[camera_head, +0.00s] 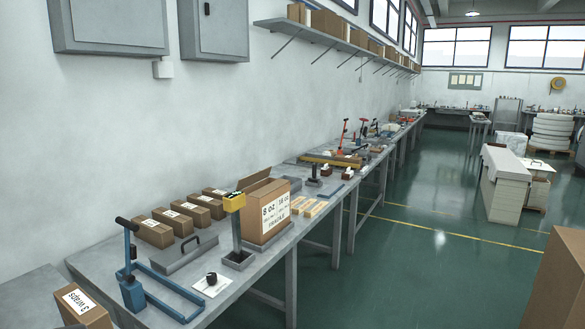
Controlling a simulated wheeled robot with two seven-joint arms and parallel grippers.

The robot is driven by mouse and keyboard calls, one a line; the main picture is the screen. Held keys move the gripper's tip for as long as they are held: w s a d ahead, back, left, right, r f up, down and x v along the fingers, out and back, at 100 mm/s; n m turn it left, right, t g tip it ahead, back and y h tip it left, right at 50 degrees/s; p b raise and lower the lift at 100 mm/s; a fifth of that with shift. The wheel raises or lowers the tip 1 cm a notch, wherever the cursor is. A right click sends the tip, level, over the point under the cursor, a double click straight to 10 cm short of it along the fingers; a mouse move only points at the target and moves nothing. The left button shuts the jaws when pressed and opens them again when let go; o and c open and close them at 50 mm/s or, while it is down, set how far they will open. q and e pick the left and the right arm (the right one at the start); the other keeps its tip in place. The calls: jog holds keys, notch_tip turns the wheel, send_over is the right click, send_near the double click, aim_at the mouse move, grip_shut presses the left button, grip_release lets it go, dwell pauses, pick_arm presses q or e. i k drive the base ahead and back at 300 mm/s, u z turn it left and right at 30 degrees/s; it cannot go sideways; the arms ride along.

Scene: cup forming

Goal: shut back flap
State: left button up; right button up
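A cardboard box (266,219) printed "8 oz | 16 oz" and "FRAGILE" stands upright on the grey workbench (96,262) along the wall. A brown flap (252,186) sticks up and out at its top left and looks open. The rest of the box top is too small to make out. Neither of my grippers is in view, and nothing is seen touching the box.
A yellow-headed post (234,201) stands close to the box's left. Several small cartons (153,233), a grey lidded case (184,254) and a blue lever tool (132,286) lie further left. Wooden blocks (308,207) lie right of the box. Green floor in front is open.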

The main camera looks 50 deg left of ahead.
aim_at(244, 183)
jog(key=u, duration=0.2)
jog(key=i, duration=2)
jog(key=u, duration=1.5)
jog(key=i, duration=1.1)
jog(key=u, duration=1.1)
